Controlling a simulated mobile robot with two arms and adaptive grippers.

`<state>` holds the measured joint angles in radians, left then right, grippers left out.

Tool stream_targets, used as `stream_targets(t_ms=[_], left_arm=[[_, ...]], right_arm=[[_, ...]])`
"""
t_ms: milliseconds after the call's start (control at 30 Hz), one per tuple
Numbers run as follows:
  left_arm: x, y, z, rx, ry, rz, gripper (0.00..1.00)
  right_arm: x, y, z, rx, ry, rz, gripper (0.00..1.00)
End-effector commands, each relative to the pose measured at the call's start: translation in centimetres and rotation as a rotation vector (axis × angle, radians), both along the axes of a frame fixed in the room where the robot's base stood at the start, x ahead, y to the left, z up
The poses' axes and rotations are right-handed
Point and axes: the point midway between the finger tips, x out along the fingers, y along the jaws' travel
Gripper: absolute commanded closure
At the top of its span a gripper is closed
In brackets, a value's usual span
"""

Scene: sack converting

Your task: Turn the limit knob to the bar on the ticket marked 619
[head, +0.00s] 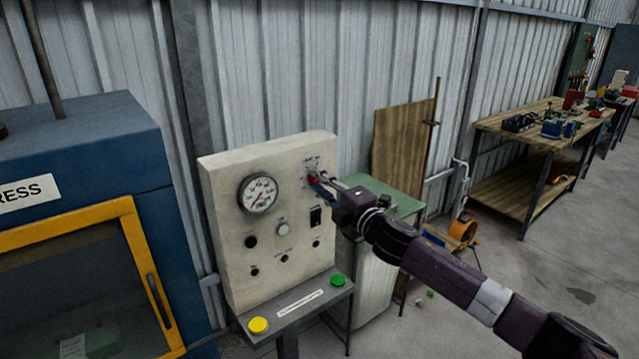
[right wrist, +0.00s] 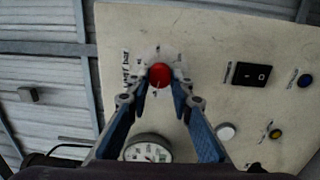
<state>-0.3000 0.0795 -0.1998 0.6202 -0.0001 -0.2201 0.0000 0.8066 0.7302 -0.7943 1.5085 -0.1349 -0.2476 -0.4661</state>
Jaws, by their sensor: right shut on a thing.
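The limit knob is a red round knob on the upper right of the cream control panel (head: 222,180). In the right wrist view the red knob (right wrist: 159,75) sits between my fingertips, with small scale marks around it and a printed label beside it. My right gripper (head: 316,179) is shut on the knob; it also shows in the right wrist view (right wrist: 160,82). In the head view the fingers mostly cover the knob. My left gripper is not in view.
A round gauge (head: 258,194) and several small buttons and a black switch (head: 315,216) share the panel. A shelf below carries a yellow button (head: 258,325) and a green button (head: 338,281). The blue press (head: 90,150) stands left. A workbench (head: 540,135) stands far right.

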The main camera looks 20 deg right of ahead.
Motion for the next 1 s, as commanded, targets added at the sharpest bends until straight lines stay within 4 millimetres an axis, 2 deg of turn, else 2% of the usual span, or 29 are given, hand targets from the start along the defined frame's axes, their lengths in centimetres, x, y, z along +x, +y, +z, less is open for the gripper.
stream_targets(t_ms=[500,533,667,1000], left_arm=[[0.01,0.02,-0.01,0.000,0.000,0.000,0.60],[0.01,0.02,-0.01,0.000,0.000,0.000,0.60],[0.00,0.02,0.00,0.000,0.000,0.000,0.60],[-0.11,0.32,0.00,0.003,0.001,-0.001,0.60]], right_arm=[[-0.01,-0.05,-0.36,-0.018,0.000,-0.001,1.00],[-0.01,-0.05,-0.36,-0.018,0.000,-0.001,0.76],[-0.01,-0.04,-0.27,-0.017,-0.002,-0.001,0.62],[-0.21,-0.12,-0.11,-0.015,-0.005,-0.001,0.62]])
